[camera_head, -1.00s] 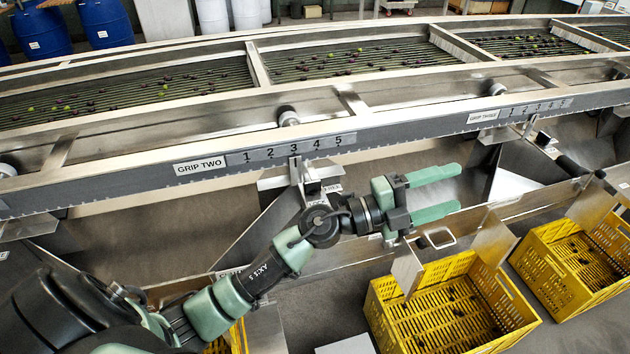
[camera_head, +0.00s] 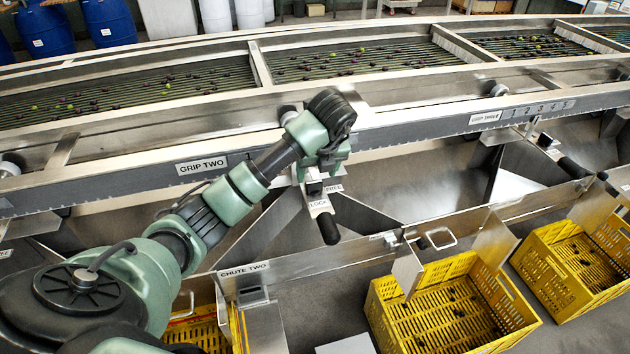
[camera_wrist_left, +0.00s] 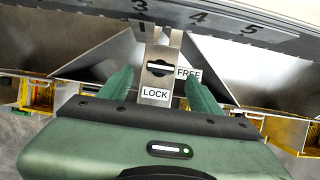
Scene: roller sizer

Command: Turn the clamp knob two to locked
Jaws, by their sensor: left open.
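Clamp knob two (camera_wrist_left: 159,68) is a dark round knob with a white bar, on a steel plate under the GRIP TWO scale. In the left wrist view its white bar lies crosswise, roughly toward the FREE label (camera_wrist_left: 188,72). The LOCK label (camera_wrist_left: 155,94) is below the knob. My left gripper (camera_wrist_left: 158,82) is open, with one green finger on each side of the plate and nothing between them gripped. In the head view the left gripper (camera_head: 324,172) hangs at the rail, just above the plate with the labels, and partly hides the knob area. My right gripper is not in view.
The long steel rail with the GRIP TWO label (camera_head: 202,165) runs behind the gripper. A black handle (camera_head: 328,230) sticks out below the plate. Steel chute walls and yellow crates (camera_head: 376,302) stand in front, below. The roller bed with fruit lies beyond the rail.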

